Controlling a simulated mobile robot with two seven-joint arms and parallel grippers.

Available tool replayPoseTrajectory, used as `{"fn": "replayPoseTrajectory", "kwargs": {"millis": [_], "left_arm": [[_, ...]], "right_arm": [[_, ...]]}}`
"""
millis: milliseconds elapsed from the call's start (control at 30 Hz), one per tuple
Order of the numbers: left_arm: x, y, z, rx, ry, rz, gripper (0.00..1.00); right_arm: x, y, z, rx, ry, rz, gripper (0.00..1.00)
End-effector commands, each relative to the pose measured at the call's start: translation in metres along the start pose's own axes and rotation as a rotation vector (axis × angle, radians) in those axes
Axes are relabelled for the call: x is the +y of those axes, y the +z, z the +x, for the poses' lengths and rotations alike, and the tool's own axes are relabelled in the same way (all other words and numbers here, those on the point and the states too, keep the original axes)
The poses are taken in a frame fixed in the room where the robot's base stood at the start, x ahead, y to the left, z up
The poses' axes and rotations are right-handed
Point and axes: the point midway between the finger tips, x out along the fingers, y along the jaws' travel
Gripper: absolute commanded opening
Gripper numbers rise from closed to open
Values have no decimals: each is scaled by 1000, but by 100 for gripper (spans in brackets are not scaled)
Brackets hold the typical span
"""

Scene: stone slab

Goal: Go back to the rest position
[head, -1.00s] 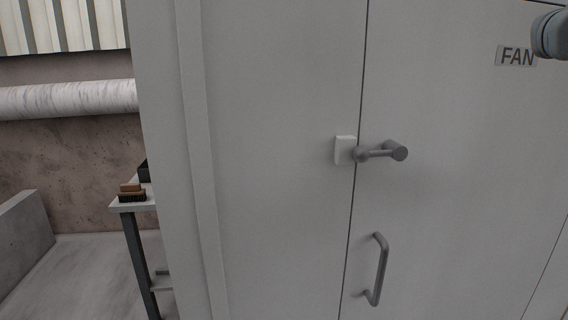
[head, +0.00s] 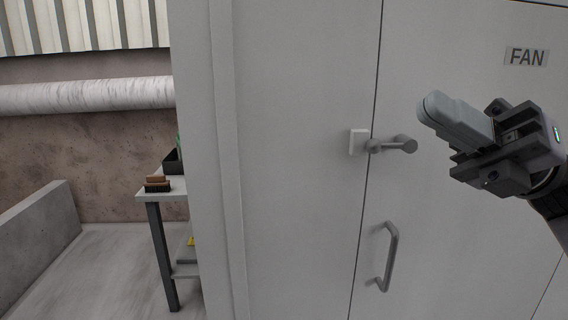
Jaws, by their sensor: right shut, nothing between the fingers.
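My right gripper (head: 432,108) comes in from the right edge in front of the grey cabinet door. Its fingers are together and empty, pointing up and to the left. It appears to the right of the door's latch handle (head: 392,145), with a gap between them in the picture. My left gripper is not in view.
The grey cabinet (head: 290,170) fills the middle and right, with a lower pull handle (head: 388,257) and a FAN label (head: 526,57). At left, a small table (head: 172,190) holds a brush (head: 157,184). A low concrete wall (head: 40,230) stands at far left beside bare floor.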

Motion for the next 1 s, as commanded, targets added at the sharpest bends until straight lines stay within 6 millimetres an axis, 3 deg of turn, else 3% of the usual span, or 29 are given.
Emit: {"fn": "replayPoseTrajectory", "kwargs": {"millis": [200,333,467,567,767,900,1000], "left_arm": [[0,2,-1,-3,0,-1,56],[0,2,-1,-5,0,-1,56],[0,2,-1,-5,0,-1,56],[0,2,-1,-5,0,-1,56],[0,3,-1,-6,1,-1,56],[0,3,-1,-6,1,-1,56],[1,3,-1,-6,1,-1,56]], "right_arm": [[-73,-4,-38,-348,62,345,0],[-121,-17,-70,-566,70,546,0],[-170,-43,-108,-792,58,743,0],[-206,-74,-139,-969,36,893,0],[-268,-164,-203,-1334,-39,1190,0],[-295,-248,-243,-1593,-116,1389,0],[-303,-312,-265,-1769,-179,1520,0]]}}
